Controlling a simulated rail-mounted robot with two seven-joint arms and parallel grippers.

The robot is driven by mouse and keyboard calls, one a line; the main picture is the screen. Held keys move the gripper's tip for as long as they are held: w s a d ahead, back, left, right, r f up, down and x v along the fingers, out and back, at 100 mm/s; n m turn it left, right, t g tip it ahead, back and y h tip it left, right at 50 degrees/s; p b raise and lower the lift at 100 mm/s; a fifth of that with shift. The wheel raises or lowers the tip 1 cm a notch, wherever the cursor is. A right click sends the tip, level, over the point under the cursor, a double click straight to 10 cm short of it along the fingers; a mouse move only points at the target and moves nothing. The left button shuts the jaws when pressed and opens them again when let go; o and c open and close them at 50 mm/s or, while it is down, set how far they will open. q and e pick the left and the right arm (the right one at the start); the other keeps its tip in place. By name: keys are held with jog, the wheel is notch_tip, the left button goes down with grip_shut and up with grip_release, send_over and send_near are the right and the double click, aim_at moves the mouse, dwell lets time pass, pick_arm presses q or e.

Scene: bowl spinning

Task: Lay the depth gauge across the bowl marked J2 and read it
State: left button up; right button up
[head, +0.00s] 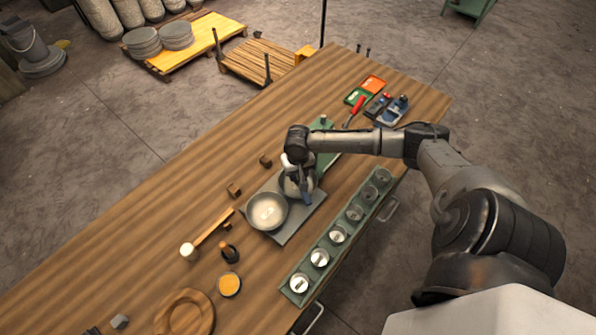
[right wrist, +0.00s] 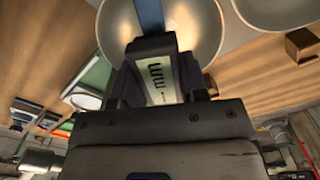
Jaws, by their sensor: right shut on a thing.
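My right gripper (head: 301,176) is above the farther of two metal bowls and is shut on the depth gauge. In the right wrist view the gauge (right wrist: 160,72) is a pale block with dark markings between the fingers. A blue strip (right wrist: 149,15) runs from it over the bowl (right wrist: 195,30); whether it touches the bowl I cannot tell. In the head view this bowl (head: 287,186) is partly hidden by the gripper. The nearer bowl (head: 267,211) is empty beside it. No J2 mark is readable on either bowl. My left gripper is not in view.
Both bowls stand on a grey plate (head: 291,233). A green tray (head: 329,256) with several round pieces lies along the table's right edge. Small wooden blocks (head: 234,190) and a mallet (head: 190,251) lie to the left. The table (head: 130,255) has bare room at left.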

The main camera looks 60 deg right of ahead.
jog(key=shift+f+p, duration=0.1)
jog(key=shift+p, duration=0.2)
dwell(0.6)
jog(key=shift+f, duration=0.1)
dwell(0.3)
jog(key=o, duration=1.2)
jog(key=shift+c, duration=0.2)
jog(key=shift+o, duration=0.3)
notch_tip(320, 180, up, 14)
jog(key=shift+f, duration=0.1)
